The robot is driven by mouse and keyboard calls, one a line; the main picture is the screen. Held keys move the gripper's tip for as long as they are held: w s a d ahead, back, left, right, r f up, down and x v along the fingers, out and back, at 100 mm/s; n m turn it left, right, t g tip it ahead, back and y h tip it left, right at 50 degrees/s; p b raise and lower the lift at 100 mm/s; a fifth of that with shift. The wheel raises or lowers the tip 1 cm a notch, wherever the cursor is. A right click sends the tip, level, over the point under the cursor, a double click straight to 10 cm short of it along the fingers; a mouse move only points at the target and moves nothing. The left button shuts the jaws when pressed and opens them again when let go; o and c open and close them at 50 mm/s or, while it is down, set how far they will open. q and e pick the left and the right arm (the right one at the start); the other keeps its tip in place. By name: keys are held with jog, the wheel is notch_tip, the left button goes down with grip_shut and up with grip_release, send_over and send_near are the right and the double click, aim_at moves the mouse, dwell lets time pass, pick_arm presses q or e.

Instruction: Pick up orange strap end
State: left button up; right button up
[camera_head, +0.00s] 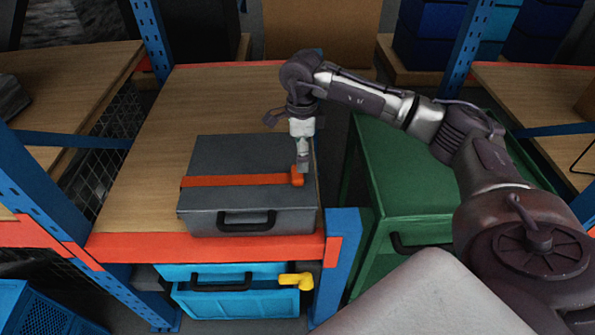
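An orange strap (235,180) lies across the lid of a dark grey case (245,152). The strap's right end (297,179) is at the case's right side, with a small raised orange piece there. My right gripper (303,168) points down at this end, very close to it. I cannot tell whether it touches the strap. Its fingers are small and partly merged with the strap end, so their opening is unclear. My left gripper is not in view.
The case stands on a wooden shelf (150,140) with an orange front beam (140,246) and blue posts. A green cabinet (410,185) stands to the right. A blue bin (230,298) and a yellow piece (298,281) are below. The shelf is bare left of and behind the case.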

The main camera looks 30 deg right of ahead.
aim_at(297, 175)
jog(key=shift+a+f+p, duration=0.15)
jog(key=shift+f+p, duration=0.2)
jog(key=shift+f, duration=0.2)
jog(key=shift+a+f+p, duration=0.15)
jog(key=shift+f+p, duration=0.15)
jog(key=shift+f, duration=0.2)
jog(key=shift+a+f+p, duration=0.25)
jog(key=shift+f+p, duration=0.3)
jog(key=shift+f, duration=1.35)
jog(key=shift+c, duration=0.8)
jog(key=c, duration=0.8)
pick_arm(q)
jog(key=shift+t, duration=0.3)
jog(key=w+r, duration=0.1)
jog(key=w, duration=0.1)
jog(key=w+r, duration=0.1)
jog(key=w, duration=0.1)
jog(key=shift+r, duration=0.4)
pick_arm(e)
jog(key=shift+c, duration=0.7)
